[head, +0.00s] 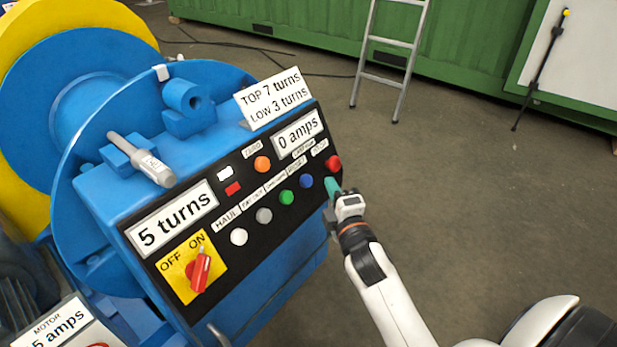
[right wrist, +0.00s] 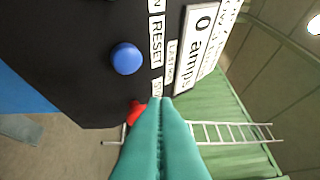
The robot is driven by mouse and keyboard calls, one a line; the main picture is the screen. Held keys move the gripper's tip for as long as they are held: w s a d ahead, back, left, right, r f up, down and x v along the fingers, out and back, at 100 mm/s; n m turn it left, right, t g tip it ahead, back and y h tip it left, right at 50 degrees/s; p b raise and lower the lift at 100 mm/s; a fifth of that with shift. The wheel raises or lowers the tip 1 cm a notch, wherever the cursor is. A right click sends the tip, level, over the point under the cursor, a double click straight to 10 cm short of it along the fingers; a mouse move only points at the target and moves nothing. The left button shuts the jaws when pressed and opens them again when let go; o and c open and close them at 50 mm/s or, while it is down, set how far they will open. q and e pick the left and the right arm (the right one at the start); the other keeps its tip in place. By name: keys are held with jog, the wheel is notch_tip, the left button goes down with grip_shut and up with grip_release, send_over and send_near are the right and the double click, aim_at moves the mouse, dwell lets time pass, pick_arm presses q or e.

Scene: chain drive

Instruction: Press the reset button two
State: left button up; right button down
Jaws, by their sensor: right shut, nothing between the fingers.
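The control panel (head: 262,215) is a black face on a blue machine. A blue button (head: 306,181) sits in its lower row; in the right wrist view the blue button (right wrist: 127,58) stands beside a label reading RESET. A red button (head: 333,162) is to its right, partly hidden behind my fingers in the right wrist view (right wrist: 135,112). My right gripper (head: 331,186) has teal fingers, shut and empty, just off the panel's right edge near these two buttons. I cannot tell whether the tips touch the panel. My left gripper is not in view.
The row also has green (head: 287,197), grey (head: 264,215) and white (head: 239,237) buttons. An orange button (head: 262,164) is above, and a red rotary switch (head: 200,270) points to ON. Displays read "5 turns" and "0 amps".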

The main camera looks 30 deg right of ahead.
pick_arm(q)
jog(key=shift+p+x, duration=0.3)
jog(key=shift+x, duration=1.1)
pick_arm(e)
jog(key=shift+s+d+r, duration=0.2)
jog(key=shift+s+r, duration=0.1)
jog(key=shift+s, duration=0.2)
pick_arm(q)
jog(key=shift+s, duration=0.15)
